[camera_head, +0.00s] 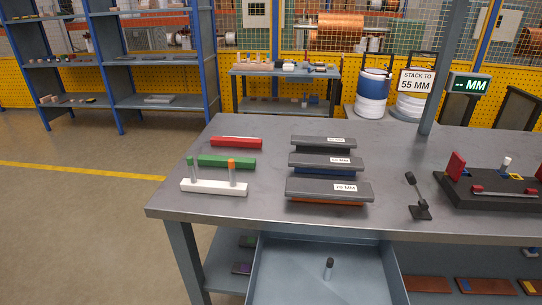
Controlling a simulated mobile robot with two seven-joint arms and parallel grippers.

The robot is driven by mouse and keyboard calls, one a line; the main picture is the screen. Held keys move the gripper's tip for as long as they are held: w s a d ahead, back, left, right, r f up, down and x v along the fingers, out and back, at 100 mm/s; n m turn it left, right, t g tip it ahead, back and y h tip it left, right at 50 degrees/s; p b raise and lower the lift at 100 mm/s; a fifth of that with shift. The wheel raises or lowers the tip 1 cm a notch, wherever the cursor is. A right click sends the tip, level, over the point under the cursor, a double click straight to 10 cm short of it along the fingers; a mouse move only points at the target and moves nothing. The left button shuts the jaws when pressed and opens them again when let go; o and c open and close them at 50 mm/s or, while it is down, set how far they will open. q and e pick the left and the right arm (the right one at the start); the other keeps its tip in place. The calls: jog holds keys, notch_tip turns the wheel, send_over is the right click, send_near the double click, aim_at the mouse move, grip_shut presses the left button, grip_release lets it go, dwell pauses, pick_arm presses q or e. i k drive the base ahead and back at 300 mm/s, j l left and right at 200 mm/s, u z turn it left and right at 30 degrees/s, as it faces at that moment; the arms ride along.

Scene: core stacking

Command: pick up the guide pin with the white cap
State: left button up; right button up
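A small white upright piece (506,164), which looks like a white cap, stands on the black fixture (458,200) at the right of the workbench; whether a pin is under it is too small to tell. A white block (213,188) at the left of the bench holds two upright pins, one with a green cap (190,161) and one with an orange cap (232,164). Neither of these caps is white. A small dark-topped item (329,267) stands in the open drawer. Neither of my grippers is in view.
Red (236,141) and green (226,161) bars lie behind the white block. Grey stacks with labels, the front one reading 70 MM (325,189), sit mid-bench. A small black stand (420,210) is left of the fixture. A sign (414,81) reads "STACK TO 55 MM".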

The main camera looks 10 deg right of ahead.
aim_at(507, 160)
jog(key=l+z, duration=0.35)
jog(key=i+l+z, duration=0.2)
jog(key=z, duration=0.2)
jog(key=i+l+z, duration=0.15)
jog(key=l+z, duration=0.2)
jog(key=i+l+z, duration=0.2)
jog(key=z, duration=0.15)
jog(key=l+u, duration=0.1)
jog(key=u, duration=0.75)
jog(key=i+l+u, duration=0.15)
jog(key=l+u, duration=0.2)
jog(key=l, duration=0.3)
jog(key=l+u, duration=0.35)
jog(key=l, duration=0.35)
